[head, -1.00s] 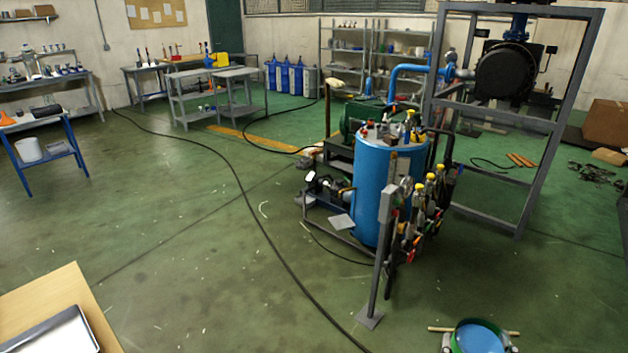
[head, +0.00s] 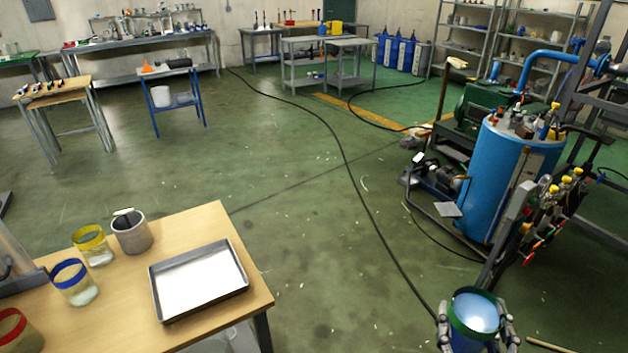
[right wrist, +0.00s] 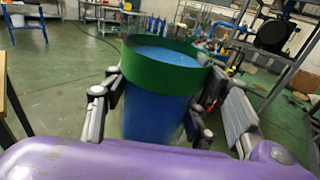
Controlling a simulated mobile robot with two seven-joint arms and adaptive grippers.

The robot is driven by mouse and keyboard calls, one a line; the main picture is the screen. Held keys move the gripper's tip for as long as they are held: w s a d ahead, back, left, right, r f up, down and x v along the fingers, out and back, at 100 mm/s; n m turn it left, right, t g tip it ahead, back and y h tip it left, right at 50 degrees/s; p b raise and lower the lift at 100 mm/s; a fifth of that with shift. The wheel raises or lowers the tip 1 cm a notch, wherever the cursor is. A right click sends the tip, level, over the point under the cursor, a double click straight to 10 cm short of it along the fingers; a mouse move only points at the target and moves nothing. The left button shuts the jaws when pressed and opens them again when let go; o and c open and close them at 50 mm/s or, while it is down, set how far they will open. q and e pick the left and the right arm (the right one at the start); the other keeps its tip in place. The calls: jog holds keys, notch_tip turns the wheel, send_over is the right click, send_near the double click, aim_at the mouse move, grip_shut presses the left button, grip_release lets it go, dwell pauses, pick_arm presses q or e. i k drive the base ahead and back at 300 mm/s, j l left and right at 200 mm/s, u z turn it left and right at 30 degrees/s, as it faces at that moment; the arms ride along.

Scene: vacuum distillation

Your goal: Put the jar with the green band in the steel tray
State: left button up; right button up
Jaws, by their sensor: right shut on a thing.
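The jar with the green band (head: 476,314) is at the bottom right of the head view, held upright above the floor. My right gripper (head: 477,334) is shut on it, with a finger on each side. In the right wrist view the jar (right wrist: 158,85) fills the middle, its wide green band at the rim, between the fingers of the gripper (right wrist: 165,115). The steel tray (head: 199,283) lies empty on the wooden table at the lower left, well to the left of the jar. My left gripper is not in view.
On the wooden table (head: 215,222), a blue-banded jar (head: 77,284), a yellow-banded jar (head: 95,247), a red-banded jar (head: 15,330) and a grey cup (head: 131,234) stand left of the tray. A blue tank (head: 510,180) with pipes stands at the right. Open floor lies between table and tank.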

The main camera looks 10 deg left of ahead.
aim_at(199, 280)
jog(key=j+u, duration=0.25)
jog(key=j, duration=1.55)
jog(key=k, duration=0.05)
